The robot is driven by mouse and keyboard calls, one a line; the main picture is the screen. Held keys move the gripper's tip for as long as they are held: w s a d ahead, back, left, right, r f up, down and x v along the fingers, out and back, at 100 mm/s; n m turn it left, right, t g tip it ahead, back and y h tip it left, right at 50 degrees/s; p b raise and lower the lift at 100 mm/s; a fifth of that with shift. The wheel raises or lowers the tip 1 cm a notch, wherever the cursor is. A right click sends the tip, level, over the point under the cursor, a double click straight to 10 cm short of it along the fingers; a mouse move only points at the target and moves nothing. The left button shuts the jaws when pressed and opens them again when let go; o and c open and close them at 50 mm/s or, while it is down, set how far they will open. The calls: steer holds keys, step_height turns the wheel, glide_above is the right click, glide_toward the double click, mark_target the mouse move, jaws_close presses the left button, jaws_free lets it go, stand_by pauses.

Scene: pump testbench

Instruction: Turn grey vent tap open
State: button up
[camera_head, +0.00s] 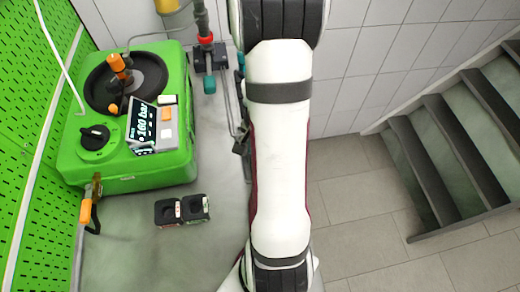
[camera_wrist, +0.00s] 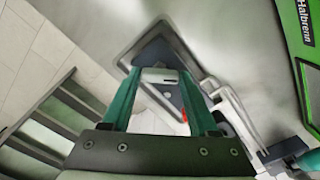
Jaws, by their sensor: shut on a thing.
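In the wrist view, the two teal fingers of my gripper (camera_wrist: 160,74) stand on either side of a light grey piece, which I take to be the grey vent tap (camera_wrist: 160,75). The fingers are shut on it. A dark mount shows behind the grey piece, and a small red part lies below it, between the fingers. How far the tap is turned cannot be told. In the head view my white arm covers the gripper and the tap.
A green pump unit (camera_head: 172,172) with a lit display (camera_head: 143,121) stands at the left. A teal-handled valve (camera_head: 209,84) on a pipe is left of my arm. Stairs (camera_head: 455,150) are at the right.

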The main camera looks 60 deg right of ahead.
steer(key=n, duration=0.4)
steer(key=shift+n, duration=2.5)
steer(key=shift+d, duration=0.1)
steer(key=o, duration=1.4)
step_height(320, 180, up, 16)
steer(key=shift+f, duration=0.1)
